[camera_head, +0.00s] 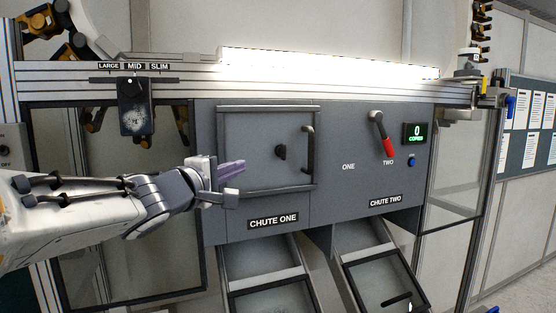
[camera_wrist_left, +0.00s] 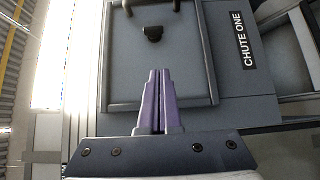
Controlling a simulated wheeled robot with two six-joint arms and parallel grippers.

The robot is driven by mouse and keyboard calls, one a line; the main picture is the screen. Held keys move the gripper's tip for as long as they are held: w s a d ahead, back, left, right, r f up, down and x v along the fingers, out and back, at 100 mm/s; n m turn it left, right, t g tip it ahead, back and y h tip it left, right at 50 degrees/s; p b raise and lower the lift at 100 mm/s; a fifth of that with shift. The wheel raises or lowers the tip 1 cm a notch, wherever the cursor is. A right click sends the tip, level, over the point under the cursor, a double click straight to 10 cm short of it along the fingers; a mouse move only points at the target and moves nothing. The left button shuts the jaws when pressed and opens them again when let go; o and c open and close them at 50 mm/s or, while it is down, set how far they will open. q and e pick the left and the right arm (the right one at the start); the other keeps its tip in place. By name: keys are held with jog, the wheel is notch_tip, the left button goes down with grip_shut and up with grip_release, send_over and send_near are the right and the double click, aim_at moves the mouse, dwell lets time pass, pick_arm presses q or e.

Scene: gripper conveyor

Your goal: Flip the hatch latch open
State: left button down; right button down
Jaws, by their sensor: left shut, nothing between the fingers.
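The hatch (camera_head: 262,135) is a grey square door above the CHUTE ONE label, and it is closed. Its small dark latch (camera_head: 281,152) sits right of the door's middle, left of a dark vertical handle (camera_head: 309,150). In the left wrist view the latch (camera_wrist_left: 153,33) shows near the top, with the handle partly cut off above it. My left gripper (camera_head: 238,166) has purple fingers and is shut and empty. It is in front of the hatch's left part, left of the latch and apart from it. The fingers also show in the left wrist view (camera_wrist_left: 157,85). My right gripper is not in view.
A selector knob (camera_head: 132,88) is at upper left. Two chutes (camera_head: 262,255) slope out below the panel. The space between gripper and latch looks clear.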

pick_arm(q)
send_near(280, 156)
jog(key=w, duration=0.1)
jog(key=w+a, duration=0.1)
jog(key=w, duration=0.1)
jog(key=shift+w+a+p, duration=0.2)
jog(key=shift+w+p, duration=0.05)
jog(key=shift+p, duration=0.05)
jog(key=shift+w+d+b, duration=0.1)
jog(key=shift+w+d, duration=0.15)
jog(key=shift+d, duration=0.35)
jog(key=shift+w+d+b, duration=0.1)
jog(key=shift+w+d, duration=0.2)
jog(key=shift+d, duration=0.35)
jog(key=shift+w+d+b, duration=0.1)
jog(key=shift+w+d, duration=0.15)
jog(key=shift+d, duration=0.35)
